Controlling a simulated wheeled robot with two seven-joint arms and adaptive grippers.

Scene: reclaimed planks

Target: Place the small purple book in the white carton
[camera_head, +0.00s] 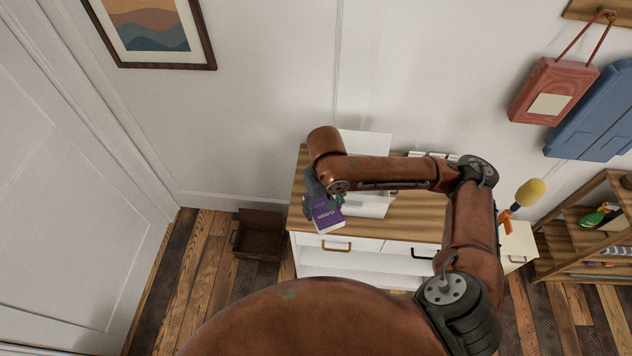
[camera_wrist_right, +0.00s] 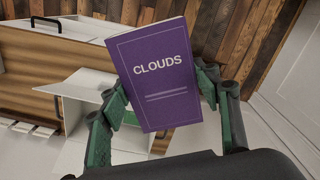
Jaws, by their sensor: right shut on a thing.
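The small purple book (camera_head: 326,213), titled CLOUDS, is held by my right gripper (camera_head: 319,190) over the left front part of the wooden-topped cabinet. In the right wrist view the book (camera_wrist_right: 158,75) sits between the green fingers, its cover facing the camera. The white carton (camera_head: 368,208) stands on the cabinet top with flaps open, to the right of the book and partly hidden by my right arm. It also shows in the right wrist view (camera_wrist_right: 77,155), left of and partly behind the book. My left gripper is not in view.
A brown crate (camera_head: 259,240) is on the floor to the left. A shelf (camera_head: 560,245) stands at the right.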

